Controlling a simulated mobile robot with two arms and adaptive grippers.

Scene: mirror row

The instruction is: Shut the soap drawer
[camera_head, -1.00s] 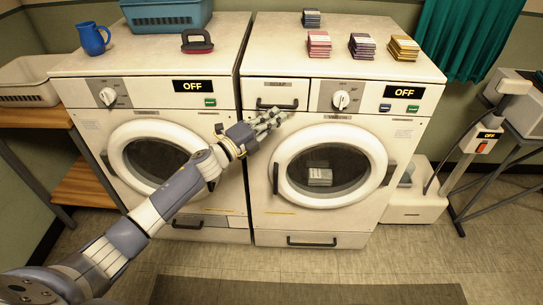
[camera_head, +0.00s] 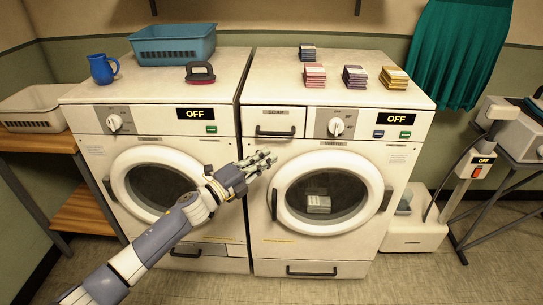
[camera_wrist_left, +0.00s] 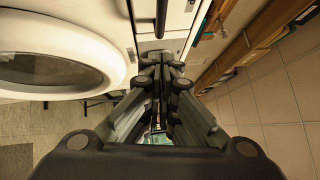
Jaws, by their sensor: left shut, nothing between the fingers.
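The soap drawer (camera_head: 273,119) is at the top left of the right machine's front, with a dark bar handle (camera_head: 275,133). Its front looks flush with the control panel beside it; a small gap cannot be ruled out. My left gripper (camera_head: 268,158) is shut and empty, just below the drawer handle and apart from it, in front of the machine above the round door. In the left wrist view my fingers (camera_wrist_left: 162,66) are together, and the dark drawer handle (camera_wrist_left: 160,18) shows beyond them. My right gripper is not in view.
The right machine's round door (camera_head: 327,192) is shut, with its handle (camera_head: 274,191) near my left fingers. The left machine (camera_head: 165,125) stands beside it. On top are a blue basket (camera_head: 172,46), a jug (camera_head: 102,69), a brush-like item (camera_head: 200,72) and several small stacks (camera_head: 355,76).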

